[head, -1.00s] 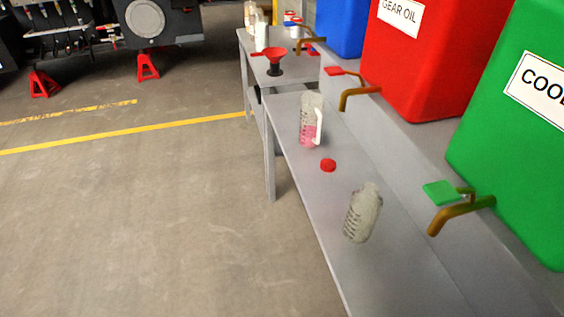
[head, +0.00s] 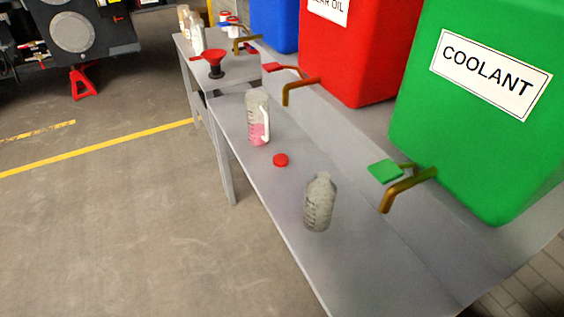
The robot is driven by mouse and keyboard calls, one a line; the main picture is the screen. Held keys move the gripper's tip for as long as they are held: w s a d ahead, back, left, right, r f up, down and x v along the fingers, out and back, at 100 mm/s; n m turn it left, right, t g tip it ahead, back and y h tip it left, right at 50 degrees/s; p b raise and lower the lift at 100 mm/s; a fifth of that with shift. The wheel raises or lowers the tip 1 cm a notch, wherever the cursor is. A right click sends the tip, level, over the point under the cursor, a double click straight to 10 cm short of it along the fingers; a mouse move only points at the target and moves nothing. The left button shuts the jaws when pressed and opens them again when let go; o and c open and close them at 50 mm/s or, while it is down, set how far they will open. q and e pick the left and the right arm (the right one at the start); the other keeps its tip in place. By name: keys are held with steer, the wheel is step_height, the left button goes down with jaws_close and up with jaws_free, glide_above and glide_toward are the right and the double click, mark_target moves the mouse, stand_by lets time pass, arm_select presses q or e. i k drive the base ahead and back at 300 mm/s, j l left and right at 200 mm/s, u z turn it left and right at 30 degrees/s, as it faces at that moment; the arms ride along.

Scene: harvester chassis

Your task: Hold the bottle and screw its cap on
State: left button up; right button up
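A translucent grey bottle (head: 319,204) with marks on its side stands on the grey bench, near the coolant tap. Its top shows no cap. A small round red cap (head: 280,160) lies on the bench behind the bottle, apart from it. Neither of my grippers shows in the head view.
A clear measuring jug (head: 258,118) with pink liquid stands farther back on the bench (head: 290,230). A red funnel (head: 214,62) stands on the far table. A green coolant tank (head: 470,150) and its brass tap (head: 405,188) flank the bench.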

mark_target(321, 192)
steer(key=i+j+z, duration=0.1)
steer(key=z, duration=0.9)
steer(key=i+j+z, duration=0.1)
steer(key=j+z, duration=0.25)
steer(key=j, duration=0.4)
steer(key=j+z, duration=0.4)
steer(key=j, duration=0.35)
steer(key=k+j+z, duration=0.1)
steer(key=j+z, duration=0.25)
steer(key=j, duration=0.4)
steer(key=k+j, duration=0.1)
steer(key=j, duration=1)
steer(key=k+j, duration=0.15)
steer(key=j, duration=0.4)
steer(key=k+j+z, duration=0.1)
steer(key=j, duration=0.45)
